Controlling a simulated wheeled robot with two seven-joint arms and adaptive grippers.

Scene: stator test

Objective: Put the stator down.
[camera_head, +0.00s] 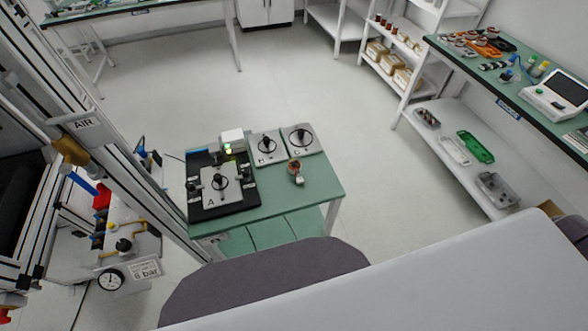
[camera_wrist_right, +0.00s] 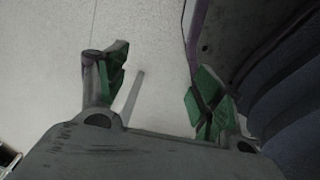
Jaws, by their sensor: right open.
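A small round copper-coloured part (camera_head: 295,168), which looks like a stator, sits near the right side of the small green table (camera_head: 318,187). It seems to stand on the table top with a small grey piece beside it; it is too small to tell more. A black test fixture (camera_head: 240,200) marked A is at the table's left, with a dark ring handle on it. My right gripper (camera_wrist_right: 158,88) shows in the right wrist view, its green-padded fingers apart with nothing between them and pale floor beyond. It does not show in the head view. My left gripper is not in view.
A framed rig with a gauge (camera_head: 110,279) is at left. Shelves (camera_head: 440,108) and a bench (camera_head: 500,75) line the right. Open floor (camera_head: 340,100) lies between.

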